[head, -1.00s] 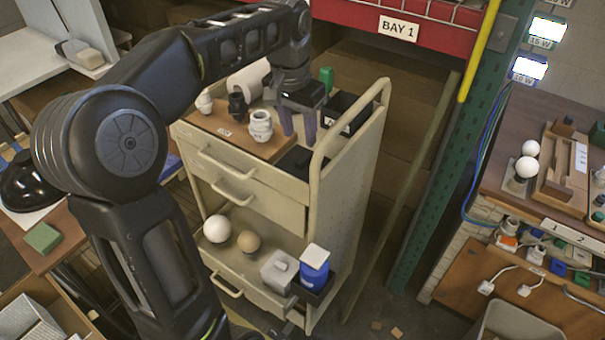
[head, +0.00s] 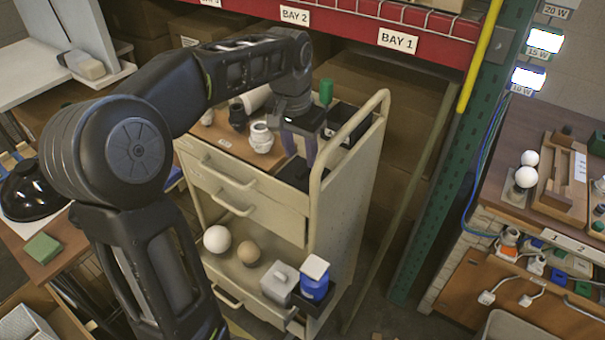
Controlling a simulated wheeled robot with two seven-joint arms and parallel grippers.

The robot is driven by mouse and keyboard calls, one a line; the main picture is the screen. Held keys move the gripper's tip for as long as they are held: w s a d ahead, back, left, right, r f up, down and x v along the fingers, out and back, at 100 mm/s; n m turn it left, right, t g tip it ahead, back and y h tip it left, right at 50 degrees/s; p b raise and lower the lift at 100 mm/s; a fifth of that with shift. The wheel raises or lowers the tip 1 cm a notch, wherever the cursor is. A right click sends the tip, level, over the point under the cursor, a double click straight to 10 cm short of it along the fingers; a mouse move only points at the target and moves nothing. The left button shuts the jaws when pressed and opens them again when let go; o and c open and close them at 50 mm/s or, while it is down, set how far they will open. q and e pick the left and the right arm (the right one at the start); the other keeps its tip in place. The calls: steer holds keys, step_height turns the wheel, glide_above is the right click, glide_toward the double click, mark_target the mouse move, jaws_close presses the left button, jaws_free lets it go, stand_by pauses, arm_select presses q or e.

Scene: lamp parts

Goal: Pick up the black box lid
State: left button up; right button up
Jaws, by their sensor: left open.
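The black box lid (head: 291,173) is a flat dark piece lying on the cart top at its front right corner. My left gripper (head: 300,160) points down right over the lid, with its two purple-grey fingers apart, one on each side of the lid's middle. The fingers hide part of the lid, and I cannot tell whether they touch it. An open black box (head: 347,124) stands behind it on the cart top. My right gripper is not in view.
The cart's raised side rail (head: 350,122) runs close to the right of my gripper. A white ribbed socket (head: 261,138) stands to the left on a wooden board. A green object (head: 326,92) stands behind. The lower shelf holds balls and a blue container (head: 315,282).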

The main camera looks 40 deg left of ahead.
mark_target(303, 170)
arm_select(q)
steer(key=f, duration=0.4)
steer(key=shift+w+f+p, duration=0.35)
steer(key=shift+p, duration=0.05)
steer(key=shift+c, duration=0.3)
jaws_close()
stand_by(0.3)
